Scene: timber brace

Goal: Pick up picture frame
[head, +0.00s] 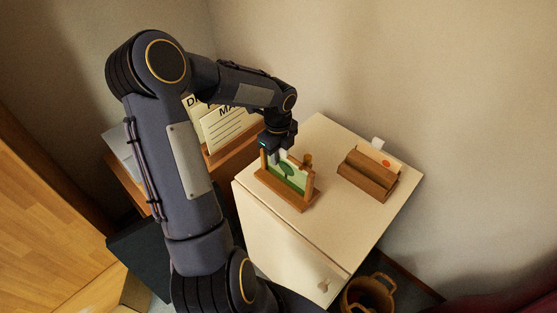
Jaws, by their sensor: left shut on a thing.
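The picture frame (291,175) is a small wooden stand-like frame with a green and white picture. It stands upright near the left front part of the cream cabinet top (330,222). My left gripper (280,156) reaches down from above and is shut on the frame's upper left part. The gripper hides part of the frame's top edge. I cannot tell whether the frame's base is touching the cabinet top or slightly lifted. My right gripper is not in view.
A brown wooden holder (366,178) with cards stands on the right of the cabinet top. Lettered boards (228,124) stand in a wooden rack behind my left arm. A wicker basket (368,295) is on the floor at the cabinet's front right. Walls close in behind.

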